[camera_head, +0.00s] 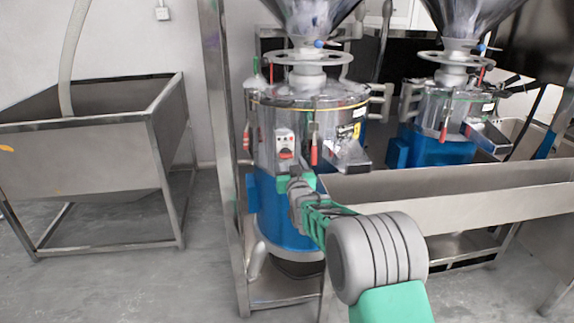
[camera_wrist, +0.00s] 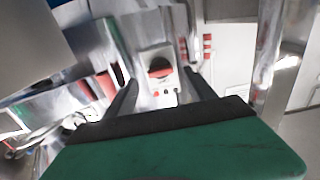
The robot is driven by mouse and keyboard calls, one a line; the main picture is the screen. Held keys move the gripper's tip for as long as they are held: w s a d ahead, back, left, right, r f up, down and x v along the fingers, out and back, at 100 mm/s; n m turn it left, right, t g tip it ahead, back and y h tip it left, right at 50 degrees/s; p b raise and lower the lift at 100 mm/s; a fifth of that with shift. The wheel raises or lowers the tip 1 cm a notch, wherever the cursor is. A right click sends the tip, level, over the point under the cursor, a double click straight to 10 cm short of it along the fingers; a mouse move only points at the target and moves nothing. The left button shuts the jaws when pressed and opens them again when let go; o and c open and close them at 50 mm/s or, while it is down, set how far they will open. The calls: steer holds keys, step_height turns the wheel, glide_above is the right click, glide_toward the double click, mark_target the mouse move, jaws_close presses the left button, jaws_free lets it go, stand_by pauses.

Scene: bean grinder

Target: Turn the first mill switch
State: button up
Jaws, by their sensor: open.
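The first mill (camera_head: 285,215) has a steel upper drum, a blue lower body and a hopper above. Its switch (camera_head: 285,142) is a small white box with a red knob on the drum's front. In the wrist view the switch (camera_wrist: 158,70) shows a red and dark round knob, with small buttons below it. My gripper (camera_head: 297,180) is in front of the mill, just below the switch in the head view. In the wrist view my gripper (camera_wrist: 160,88) is open, its two dark fingers on either side of the switch's lower part. I cannot tell whether they touch it.
A second mill (camera_head: 440,120) stands to the right. A long steel trough (camera_head: 450,205) runs right of my gripper. A steel post (camera_head: 222,150) stands left of the first mill, and a steel bin (camera_head: 90,150) farther left. Red-handled clamps (camera_head: 314,150) hang near the switch.

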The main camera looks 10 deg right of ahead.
mark_target(287, 157)
steer(key=w, duration=0.4)
steer(key=shift+s, duration=0.1)
steer(key=c, duration=1.4)
